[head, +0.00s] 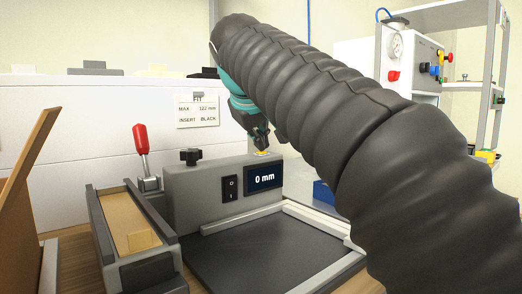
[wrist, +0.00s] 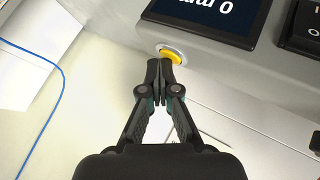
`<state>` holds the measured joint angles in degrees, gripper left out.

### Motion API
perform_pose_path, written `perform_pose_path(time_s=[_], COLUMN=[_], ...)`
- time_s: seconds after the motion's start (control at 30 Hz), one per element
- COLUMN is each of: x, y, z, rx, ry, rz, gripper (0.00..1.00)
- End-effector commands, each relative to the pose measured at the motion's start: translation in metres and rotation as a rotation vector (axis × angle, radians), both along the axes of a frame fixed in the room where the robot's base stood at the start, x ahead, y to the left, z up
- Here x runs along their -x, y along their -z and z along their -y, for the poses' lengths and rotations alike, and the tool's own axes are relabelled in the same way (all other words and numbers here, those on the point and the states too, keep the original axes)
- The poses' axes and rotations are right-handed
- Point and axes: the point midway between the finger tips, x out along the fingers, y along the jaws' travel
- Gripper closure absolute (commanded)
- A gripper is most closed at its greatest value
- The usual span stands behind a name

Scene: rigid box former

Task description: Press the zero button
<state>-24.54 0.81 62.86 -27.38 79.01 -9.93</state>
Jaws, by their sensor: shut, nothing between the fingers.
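The zero button is a yellow round button (head: 263,153) in a light ring on the top of the grey machine housing (head: 190,190). It also shows in the wrist view (wrist: 171,54), just beyond my fingertips, which cover part of its near edge. My gripper (head: 261,146) is shut and empty, its tips pointing down at the button. I cannot tell whether the tips touch it. The gripper shows shut in the wrist view too (wrist: 160,63). The dark display (head: 265,178) on the housing front reads "0 mm".
A black rocker switch (head: 230,188) sits left of the display, and a black knob (head: 190,156) stands on the housing. A red-handled lever (head: 141,140) and a tray with tan pieces (head: 128,215) are at left. A dark plate (head: 260,250) lies in front.

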Motion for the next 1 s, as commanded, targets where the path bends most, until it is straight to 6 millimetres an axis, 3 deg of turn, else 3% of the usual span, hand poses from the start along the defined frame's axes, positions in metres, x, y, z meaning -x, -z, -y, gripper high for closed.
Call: perform_pose_path(time_s=[0.3, 0.77, 1.0], x=[0.000, 0.000, 0.000], y=[-0.015, -0.018, -0.038], z=[0.000, 0.000, 0.000], rx=[0.000, 0.000, 0.000], ry=[0.000, 0.000, 0.000], rz=[0.000, 0.000, 0.000], gripper=[1.00, 1.00, 1.00])
